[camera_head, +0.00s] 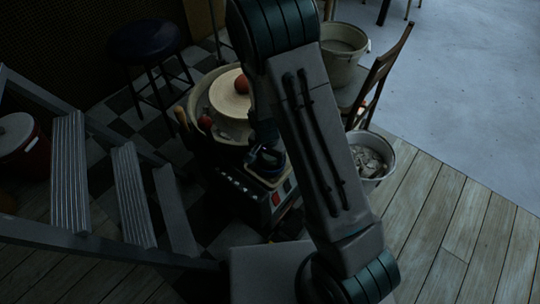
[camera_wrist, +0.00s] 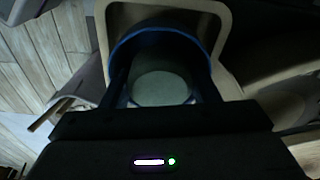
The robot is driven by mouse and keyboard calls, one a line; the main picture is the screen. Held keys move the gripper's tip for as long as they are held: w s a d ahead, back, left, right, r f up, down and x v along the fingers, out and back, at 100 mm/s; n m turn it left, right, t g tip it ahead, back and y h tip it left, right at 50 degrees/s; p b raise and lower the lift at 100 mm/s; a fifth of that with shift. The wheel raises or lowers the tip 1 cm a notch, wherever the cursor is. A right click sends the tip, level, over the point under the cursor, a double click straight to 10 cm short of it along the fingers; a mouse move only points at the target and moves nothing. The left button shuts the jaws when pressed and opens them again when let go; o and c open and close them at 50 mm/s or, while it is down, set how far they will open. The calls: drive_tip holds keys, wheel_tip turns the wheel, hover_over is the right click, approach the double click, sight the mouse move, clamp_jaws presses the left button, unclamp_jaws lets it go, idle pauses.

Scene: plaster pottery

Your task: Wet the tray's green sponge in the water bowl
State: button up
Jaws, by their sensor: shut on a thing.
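The round, pale grey-green sponge (camera_wrist: 160,88) is between the two fingers of my gripper (camera_wrist: 161,92) in the wrist view, and the gripper is shut on it. The dark bowl with a blue rim (camera_wrist: 160,32) lies beyond and around the sponge. Whether the sponge touches water or the bowl's bottom cannot be told. The bowl sits within a beige, rounded tray (camera_wrist: 225,14). In the head view the bowl (camera_head: 267,161) shows small and dark on the tray (camera_head: 270,182). There my gripper is mostly hidden by the dark arm.
A bucket of pale scraps (camera_head: 370,157), a chair (camera_head: 385,72) and a larger bucket (camera_head: 342,48) stand right. Grey steps (camera_head: 130,185) stand left.

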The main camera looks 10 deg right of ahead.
drive_tip(key=shift+r, duration=0.1)
drive_tip(key=shift+r+p, duration=2.75)
drive_tip(key=shift+r, duration=0.55)
wheel_tip(320, 180, up, 4)
drive_tip(key=p, duration=0.3)
idle(0.7)
